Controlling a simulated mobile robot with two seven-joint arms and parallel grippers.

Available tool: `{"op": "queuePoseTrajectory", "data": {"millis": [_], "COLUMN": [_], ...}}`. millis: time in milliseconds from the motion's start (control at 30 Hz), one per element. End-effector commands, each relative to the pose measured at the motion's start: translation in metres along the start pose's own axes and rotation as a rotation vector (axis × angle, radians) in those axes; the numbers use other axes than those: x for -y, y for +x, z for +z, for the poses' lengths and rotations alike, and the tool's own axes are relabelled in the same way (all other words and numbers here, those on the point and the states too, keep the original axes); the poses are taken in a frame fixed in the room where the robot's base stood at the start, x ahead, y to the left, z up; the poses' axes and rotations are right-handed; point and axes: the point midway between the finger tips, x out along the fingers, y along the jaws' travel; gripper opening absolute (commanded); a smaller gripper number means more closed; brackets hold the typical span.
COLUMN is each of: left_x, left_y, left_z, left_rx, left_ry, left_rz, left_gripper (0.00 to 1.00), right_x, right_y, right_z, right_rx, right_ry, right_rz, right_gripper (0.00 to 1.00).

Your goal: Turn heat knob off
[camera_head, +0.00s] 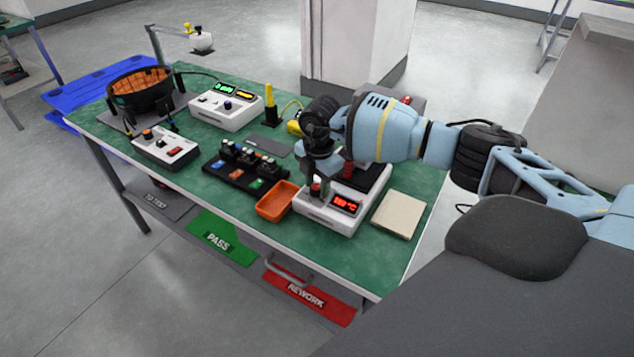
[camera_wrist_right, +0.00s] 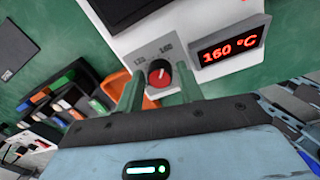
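The heat knob (camera_wrist_right: 159,73) is a red dial with a pale pointer on the white panel of the heater unit (camera_head: 318,215). Small printed marks sit above it, one reading 160. The red display (camera_wrist_right: 228,45) beside it reads 160 °C and also shows in the head view (camera_head: 345,203). My right gripper (camera_wrist_right: 160,80) is open, with one finger on each side of the knob. Narrow gaps show between the fingers and the knob; contact is not visible. In the head view my right gripper (camera_head: 316,187) covers most of the knob. My left gripper is not in view.
An orange tray (camera_head: 277,202) stands left of the heater, and a beige pad (camera_head: 400,214) lies to its right. A black rack (camera_head: 244,168) with several modules, a white control box (camera_head: 165,148) and a power supply (camera_head: 225,108) stand farther left on the green table.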

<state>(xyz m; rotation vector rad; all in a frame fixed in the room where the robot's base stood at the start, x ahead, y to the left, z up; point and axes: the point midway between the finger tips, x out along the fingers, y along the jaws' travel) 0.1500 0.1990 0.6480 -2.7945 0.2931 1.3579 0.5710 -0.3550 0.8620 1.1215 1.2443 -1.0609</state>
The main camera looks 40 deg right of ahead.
Motion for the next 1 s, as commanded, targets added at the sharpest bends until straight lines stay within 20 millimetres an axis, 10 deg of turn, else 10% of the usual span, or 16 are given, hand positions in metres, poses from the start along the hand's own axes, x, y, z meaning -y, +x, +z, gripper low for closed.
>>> {"op": "queuePoseTrajectory", "data": {"millis": [233, 1000], "left_x": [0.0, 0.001], "left_y": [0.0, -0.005], "left_z": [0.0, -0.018], "left_rx": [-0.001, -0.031], "left_ry": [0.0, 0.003], "left_rz": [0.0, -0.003], "left_gripper": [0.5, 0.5], "right_x": [0.0, -0.002], "right_y": [0.0, -0.002], "right_z": [0.0, 0.0], "right_rx": [0.0, -0.02], "right_ry": [0.0, -0.382], "right_rz": [0.0, 0.004], "right_gripper": [0.05, 0.05]}}
